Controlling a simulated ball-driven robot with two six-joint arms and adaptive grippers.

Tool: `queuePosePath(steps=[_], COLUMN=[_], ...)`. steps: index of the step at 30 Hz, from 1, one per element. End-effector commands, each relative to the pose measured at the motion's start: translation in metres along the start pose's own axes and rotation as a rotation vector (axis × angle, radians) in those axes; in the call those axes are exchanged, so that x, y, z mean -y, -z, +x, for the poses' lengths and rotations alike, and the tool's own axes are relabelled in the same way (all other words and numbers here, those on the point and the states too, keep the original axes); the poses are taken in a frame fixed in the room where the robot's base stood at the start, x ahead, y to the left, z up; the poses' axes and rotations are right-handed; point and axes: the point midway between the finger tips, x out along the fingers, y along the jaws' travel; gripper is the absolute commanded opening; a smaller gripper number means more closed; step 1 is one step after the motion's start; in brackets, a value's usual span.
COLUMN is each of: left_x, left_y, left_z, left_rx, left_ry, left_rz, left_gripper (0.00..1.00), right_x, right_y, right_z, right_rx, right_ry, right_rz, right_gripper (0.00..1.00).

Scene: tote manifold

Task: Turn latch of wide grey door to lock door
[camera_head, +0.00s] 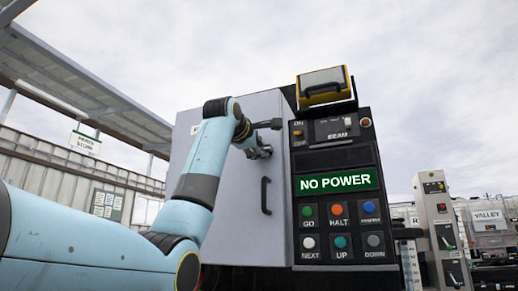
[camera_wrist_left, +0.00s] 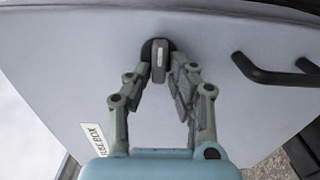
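The wide grey door (camera_head: 224,215) fills the left of the cabinet in the head view and also shows in the left wrist view (camera_wrist_left: 250,70). Its latch (camera_wrist_left: 159,61) is a dark round base with a short upright grip, pale on its face. My left gripper (camera_head: 260,152) is at the door's upper right part. In the head view the gripper hides the latch. My right gripper is not in view.
A black pull handle (camera_head: 266,196) sticks out from the door below the latch. To the right is a control panel (camera_head: 338,152) with several buttons and a green NO POWER display (camera_head: 337,182). A yellow-black box (camera_head: 325,86) tops it.

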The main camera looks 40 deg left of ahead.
Motion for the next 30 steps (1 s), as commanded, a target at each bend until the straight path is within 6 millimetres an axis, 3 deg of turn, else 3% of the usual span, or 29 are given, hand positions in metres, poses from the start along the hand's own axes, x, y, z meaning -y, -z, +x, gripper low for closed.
queuePosePath(steps=[3,14,24,30], left_x=[0.0,-0.002,-0.001,-0.001], left_y=[0.0,0.0,0.0,0.0], left_z=[0.0,-0.008,-0.078,-0.11], left_rx=[0.0,0.0,0.0,0.0], left_ry=[0.0,-0.005,-0.005,-0.004], left_rz=[0.001,0.002,0.003,0.002], left_gripper=[0.38,0.38,0.38,0.38], right_x=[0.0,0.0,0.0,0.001], right_y=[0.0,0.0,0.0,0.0], right_z=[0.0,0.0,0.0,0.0], right_rx=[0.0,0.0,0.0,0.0], right_ry=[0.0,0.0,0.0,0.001], right_rz=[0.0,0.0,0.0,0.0], right_gripper=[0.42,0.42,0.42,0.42])
